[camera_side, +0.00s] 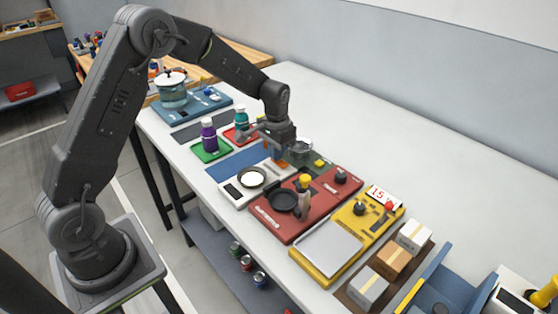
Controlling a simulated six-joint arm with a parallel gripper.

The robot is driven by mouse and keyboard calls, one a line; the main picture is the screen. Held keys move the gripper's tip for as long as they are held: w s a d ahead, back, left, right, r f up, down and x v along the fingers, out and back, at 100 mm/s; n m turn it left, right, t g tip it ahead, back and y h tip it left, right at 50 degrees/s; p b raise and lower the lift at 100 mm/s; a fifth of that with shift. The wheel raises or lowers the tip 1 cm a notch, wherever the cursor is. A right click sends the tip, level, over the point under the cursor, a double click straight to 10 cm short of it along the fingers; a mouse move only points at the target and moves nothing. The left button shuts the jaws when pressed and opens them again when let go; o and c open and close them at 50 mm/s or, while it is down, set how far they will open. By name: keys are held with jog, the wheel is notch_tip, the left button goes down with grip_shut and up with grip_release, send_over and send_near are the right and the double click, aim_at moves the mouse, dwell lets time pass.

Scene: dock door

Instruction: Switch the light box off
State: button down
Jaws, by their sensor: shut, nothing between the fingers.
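A yellow unit (306,269) with a large pale panel (329,247) stands on the bench right of centre; I take it to be the light box. On its far part are a dark round knob (360,208), a small red part (388,207) and a white display reading 15 (380,194). Whether the panel is lit, I cannot tell. My gripper (281,155) is shut and empty over the middle of the bench, well to the left of the yellow unit and apart from it. Its fingertips are small and partly hidden among things there.
A red stove unit (268,223) with a black pan (284,200) and a knob (341,175) lies between my gripper and the yellow unit. A white unit with a round dish (252,177) is nearby. Boxes (392,260) and a blue bin (440,286) stand to the right. The back strip is clear.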

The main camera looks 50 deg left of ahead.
jog(key=shift+r, duration=3.4)
jog(key=shift+r, duration=0.1)
jog(key=s+d+r+t, duration=0.1)
jog(key=s+d+r, duration=0.2)
jog(key=s+r, duration=0.3)
jog(key=s+d+r+t, duration=0.2)
jog(key=s+r, duration=0.1)
jog(key=s, duration=0.7)
jog(key=s+d+r+t, duration=0.2)
jog(key=s+d+r, duration=0.1)
jog(key=s, duration=0.8)
jog(key=shift+r+t, duration=0.3)
jog(key=shift+r, duration=0.25)
